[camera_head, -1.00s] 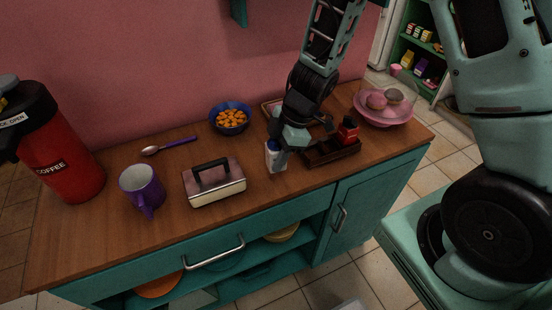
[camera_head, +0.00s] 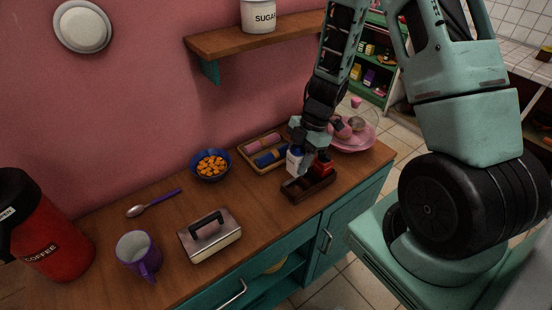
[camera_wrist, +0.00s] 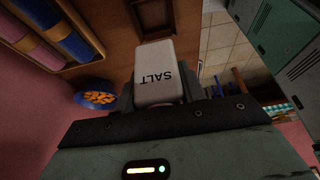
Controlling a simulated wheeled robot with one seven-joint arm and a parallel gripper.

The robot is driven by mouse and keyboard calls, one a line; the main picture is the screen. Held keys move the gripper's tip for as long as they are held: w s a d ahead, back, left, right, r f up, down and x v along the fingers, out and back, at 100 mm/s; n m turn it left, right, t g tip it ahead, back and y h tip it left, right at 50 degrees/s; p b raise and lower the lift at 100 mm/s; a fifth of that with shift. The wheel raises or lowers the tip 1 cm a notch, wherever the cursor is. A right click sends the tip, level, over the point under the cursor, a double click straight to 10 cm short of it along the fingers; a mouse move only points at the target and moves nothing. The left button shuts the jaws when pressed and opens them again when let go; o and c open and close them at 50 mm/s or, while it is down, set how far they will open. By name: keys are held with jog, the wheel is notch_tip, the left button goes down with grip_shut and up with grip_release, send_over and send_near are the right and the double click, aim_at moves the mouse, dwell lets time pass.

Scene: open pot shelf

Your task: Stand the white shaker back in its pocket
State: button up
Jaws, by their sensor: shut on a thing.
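My gripper (camera_head: 303,152) is shut on the white shaker (camera_head: 293,161), which is marked SALT in the wrist view (camera_wrist: 157,75). The shaker is at the left end of the dark wooden caddy (camera_head: 309,187), over or just above it; I cannot tell whether its base is inside a pocket. In the wrist view a square empty pocket of the caddy (camera_wrist: 198,4) shows beyond the shaker. A red shaker (camera_head: 323,163) stands in the caddy's right part, close beside my gripper.
A tray with pink and blue rolls (camera_head: 252,148) lies behind the caddy. A pink stand with a clear dome (camera_head: 355,138) is at the right. A blue bowl (camera_head: 211,165), a metal box with a handle (camera_head: 210,238) and a purple mug (camera_head: 136,255) stand left.

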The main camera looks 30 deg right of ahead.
jog(key=shift+d+f, duration=0.15)
jog(key=shift+d, duration=0.1)
notch_tip(320, 180, down, 5)
jog(key=b, duration=0.6)
jog(key=shift+f, duration=0.4)
jog(key=shift+s+r+p, duration=0.1)
jog(key=shift+p, duration=0.65)
dwell(0.6)
jog(key=shift+f, duration=1.05)
dwell(1.3)
jog(key=o, duration=1.2)
jog(key=shift+c, duration=0.2)
jog(key=p+v, duration=0.1)
jog(key=v, duration=1.6)
jog(key=shift+r, duration=0.15)
